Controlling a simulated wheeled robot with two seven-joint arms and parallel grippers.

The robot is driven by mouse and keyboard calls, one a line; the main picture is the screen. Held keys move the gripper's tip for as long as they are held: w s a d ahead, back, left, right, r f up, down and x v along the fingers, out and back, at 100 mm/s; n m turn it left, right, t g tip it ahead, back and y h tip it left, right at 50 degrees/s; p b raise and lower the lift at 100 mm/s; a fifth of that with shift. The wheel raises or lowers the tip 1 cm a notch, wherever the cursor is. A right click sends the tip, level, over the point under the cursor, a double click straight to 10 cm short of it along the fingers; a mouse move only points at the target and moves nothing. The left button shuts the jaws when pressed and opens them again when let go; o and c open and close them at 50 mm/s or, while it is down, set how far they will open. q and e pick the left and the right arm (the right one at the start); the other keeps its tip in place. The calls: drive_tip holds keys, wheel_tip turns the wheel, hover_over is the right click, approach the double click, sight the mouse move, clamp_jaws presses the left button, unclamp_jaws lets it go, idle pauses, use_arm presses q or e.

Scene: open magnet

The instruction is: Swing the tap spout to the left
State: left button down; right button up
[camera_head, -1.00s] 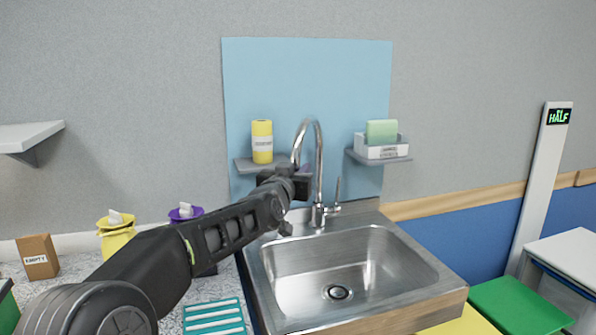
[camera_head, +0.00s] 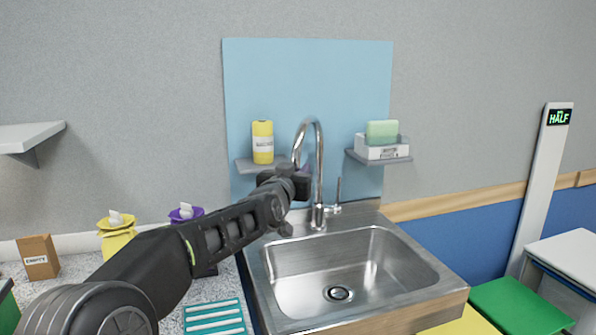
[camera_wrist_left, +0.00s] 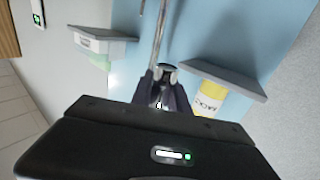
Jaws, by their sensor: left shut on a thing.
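The chrome tap (camera_head: 319,165) rises behind the sink, its curved spout (camera_head: 303,130) arching over to the left. A small lever handle stands at its right. My left gripper (camera_head: 299,183) is at the hanging end of the spout, left of the tap's upright, and my own wrist hides the spout's tip. In the left wrist view the fingers (camera_wrist_left: 162,88) are closed around the lower end of the chrome spout (camera_wrist_left: 160,40). My right gripper shows in neither view.
A steel sink (camera_head: 283,270) lies below. A shelf with a yellow bottle (camera_head: 262,142) is close behind my gripper, and a shelf with a white box (camera_head: 381,151) and green sponge (camera_head: 381,132) is at right. Yellow (camera_head: 117,237) and purple-topped containers stand at left.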

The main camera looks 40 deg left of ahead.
use_arm(q)
drive_tip(key=shift+r, duration=0.2)
drive_tip(key=c, duration=1.3)
unclamp_jaws()
drive_tip(key=shift+f, duration=0.1)
drive_tip(key=b+v, duration=0.1)
drive_tip(key=v, duration=0.6)
drive_tip(key=shift+s+d, duration=0.2)
drive_tip(key=shift+s, duration=0.15)
